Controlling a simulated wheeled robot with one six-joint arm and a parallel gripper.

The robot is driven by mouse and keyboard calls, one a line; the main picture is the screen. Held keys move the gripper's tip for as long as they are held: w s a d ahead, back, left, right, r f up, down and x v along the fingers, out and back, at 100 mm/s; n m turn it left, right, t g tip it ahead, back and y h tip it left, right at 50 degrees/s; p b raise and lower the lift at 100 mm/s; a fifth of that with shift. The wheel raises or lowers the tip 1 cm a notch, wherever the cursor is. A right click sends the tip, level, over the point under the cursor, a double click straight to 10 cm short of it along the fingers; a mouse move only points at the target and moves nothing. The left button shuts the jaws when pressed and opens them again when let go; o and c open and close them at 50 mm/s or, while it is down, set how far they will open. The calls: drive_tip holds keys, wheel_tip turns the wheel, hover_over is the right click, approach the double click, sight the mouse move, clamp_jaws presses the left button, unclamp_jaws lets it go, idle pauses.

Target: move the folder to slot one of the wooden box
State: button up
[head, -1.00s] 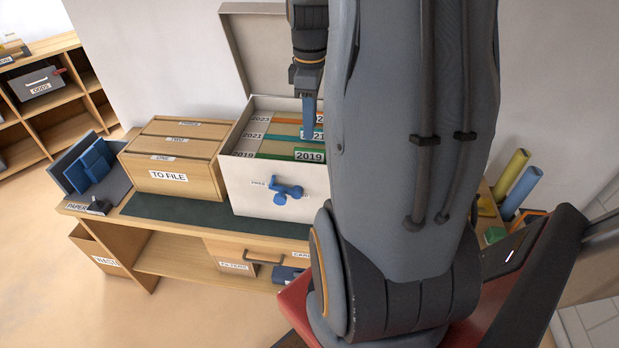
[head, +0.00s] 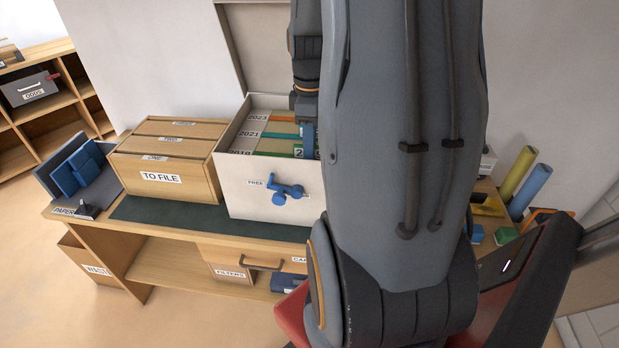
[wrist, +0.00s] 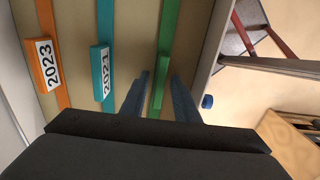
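The white box (head: 238,190) stands open on the bench and holds hanging folders. The orange 2023 folder (wrist: 46,50), teal 2021 folder (wrist: 103,55) and green folder (wrist: 172,35) show in the wrist view. The green one is labelled 2019 in the earlier head view. My gripper (wrist: 160,100) is open, its blue fingers on either side of the green folder's tab, with small gaps visible. In the head view my gripper (head: 309,142) is low at the box, partly hidden by my arm. The wooden box (head: 190,187), labelled TO FILE, stands left of it, with small labels along its top.
The white box's raised lid (head: 270,50) stands behind my gripper. A grey paper tray (head: 98,195) stands at the bench's left end. The dark mat (head: 170,212) is clear in front. Yellow and blue rolls (head: 530,190) stand at right.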

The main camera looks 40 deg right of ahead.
drive_tip(key=shift+c, duration=0.3)
clamp_jaws()
drive_tip(key=shift+r+p, duration=0.75)
drive_tip(key=shift+p, duration=0.15)
idle(0.3)
drive_tip(key=shift+r+p, duration=3.5)
drive_tip(key=shift+r, duration=0.45)
wheel_tip(320, 180, up, 8)
drive_tip(key=shift+f+p, duration=0.15)
drive_tip(key=shift+p, duration=0.2)
